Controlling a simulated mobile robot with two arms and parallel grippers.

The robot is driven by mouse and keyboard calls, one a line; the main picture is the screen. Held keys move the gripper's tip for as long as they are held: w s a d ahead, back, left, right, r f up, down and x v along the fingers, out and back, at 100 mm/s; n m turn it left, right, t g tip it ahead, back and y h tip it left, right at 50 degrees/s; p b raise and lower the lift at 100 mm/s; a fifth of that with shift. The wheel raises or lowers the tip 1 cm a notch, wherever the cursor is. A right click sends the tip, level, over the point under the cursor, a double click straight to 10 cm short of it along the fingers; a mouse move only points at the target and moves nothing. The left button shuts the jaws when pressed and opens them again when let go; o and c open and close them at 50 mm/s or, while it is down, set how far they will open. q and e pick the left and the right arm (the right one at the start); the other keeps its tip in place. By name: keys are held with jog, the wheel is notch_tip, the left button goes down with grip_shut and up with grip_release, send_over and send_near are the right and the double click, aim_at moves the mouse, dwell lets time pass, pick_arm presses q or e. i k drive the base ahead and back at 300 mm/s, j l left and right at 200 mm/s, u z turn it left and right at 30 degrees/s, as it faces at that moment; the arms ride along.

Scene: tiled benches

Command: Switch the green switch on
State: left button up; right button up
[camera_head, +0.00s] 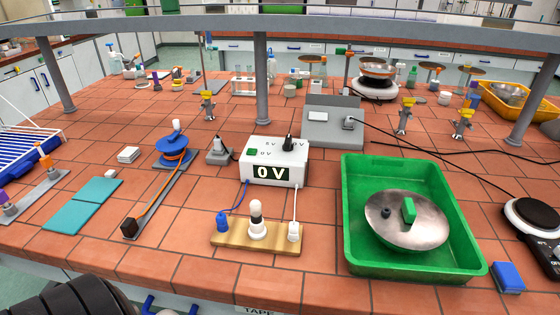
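The green switch (252,153) is a small green square on the sloping top of a white power supply (262,170) in the middle of the bench. A black dial (288,144) sits to its right on the same panel. The front display (271,173) reads 0 V. A blue and a white lead run from the box to a wooden lamp board (272,243) with an unlit bulb (256,212). Neither gripper is in view.
A green tray (366,265) with a metal dish (430,228) stands right of the power supply. A grey metal post (262,80) rises behind it. Teal mats (75,218) and a blue reel (172,145) lie left. A dark ribbed shape (75,298) shows at bottom left.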

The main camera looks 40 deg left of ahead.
aim_at(250, 152)
jog(key=u, duration=1.35)
